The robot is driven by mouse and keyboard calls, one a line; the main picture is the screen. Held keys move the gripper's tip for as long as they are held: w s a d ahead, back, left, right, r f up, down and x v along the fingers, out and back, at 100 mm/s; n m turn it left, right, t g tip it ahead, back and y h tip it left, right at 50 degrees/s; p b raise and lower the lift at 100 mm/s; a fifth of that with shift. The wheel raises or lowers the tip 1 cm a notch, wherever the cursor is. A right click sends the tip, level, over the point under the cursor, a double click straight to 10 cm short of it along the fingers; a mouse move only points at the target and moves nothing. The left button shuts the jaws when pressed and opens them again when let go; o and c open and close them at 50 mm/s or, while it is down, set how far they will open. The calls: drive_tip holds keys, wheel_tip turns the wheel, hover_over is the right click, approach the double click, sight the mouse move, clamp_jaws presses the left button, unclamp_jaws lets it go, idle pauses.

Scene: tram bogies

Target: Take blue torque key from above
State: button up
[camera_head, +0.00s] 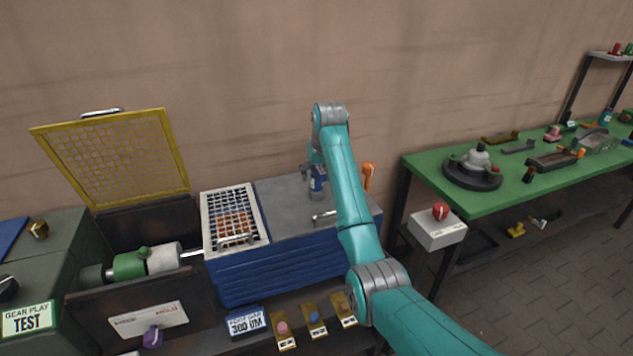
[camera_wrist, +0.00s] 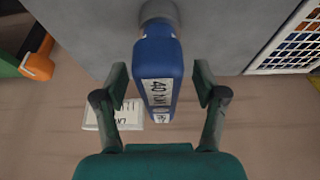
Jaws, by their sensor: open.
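The blue torque key (camera_wrist: 158,62) stands out in the wrist view, with a white label that seems to read 40 Nm and a grey round end at the top of the picture. My gripper (camera_wrist: 160,80) is open. Its two dark fingers lie on either side of the key in that view, with a gap showing on both sides. In the head view the blue key (camera_head: 318,180) shows small over the grey cabinet top (camera_head: 275,195), partly hidden by my arm and gripper.
An orange-handled tool (camera_head: 368,175) stands just right of my arm. A white-framed grate (camera_head: 233,215) lies to the left, beside a raised yellow mesh lid (camera_head: 115,155). A green table (camera_head: 490,200) with parts and a red-button box (camera_head: 438,228) are at right.

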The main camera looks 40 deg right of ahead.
drive_tip(key=shift+x, duration=1.5)
clamp_jaws()
drive_tip(key=shift+r, duration=0.1)
